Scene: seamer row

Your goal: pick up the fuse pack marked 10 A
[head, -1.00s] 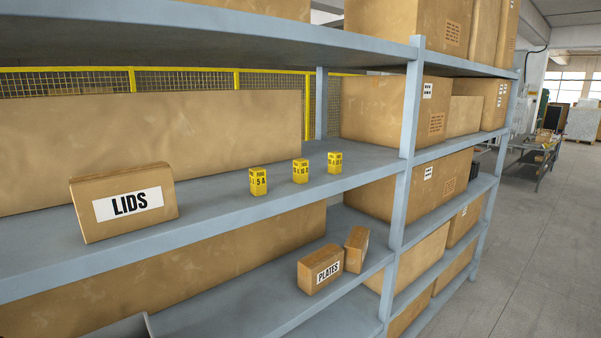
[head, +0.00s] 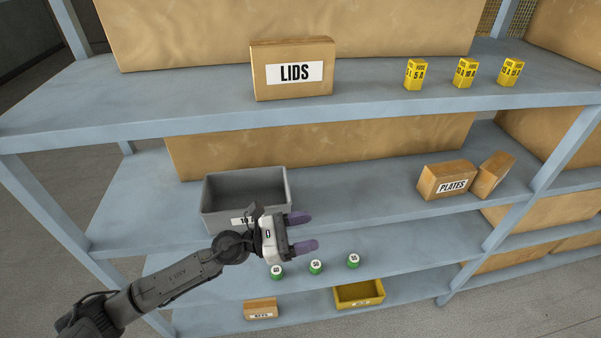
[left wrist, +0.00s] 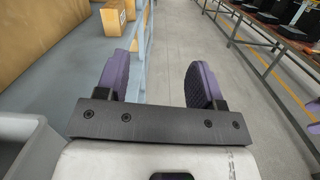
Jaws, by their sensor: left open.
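Three small yellow fuse packs stand in a row on the upper shelf in the head view. The left one (head: 416,74) reads 5 A. The middle one (head: 465,73) appears to read 10 A. The right one (head: 511,72) appears to read 15 A, its print small. My left gripper (head: 304,232) is open and empty, with purple fingers apart, in front of the lower shelves, well below and left of the packs. In the left wrist view its fingers (left wrist: 157,84) have only floor and shelving beyond them.
A LIDS box (head: 293,70) stands left of the packs. A grey bin (head: 222,212) sits behind my left gripper; a PLATES box (head: 447,181) is to the right. Green-sided round items (head: 316,268) and a yellow tray (head: 359,293) are lower. A shelf upright (head: 548,178) stands at right.

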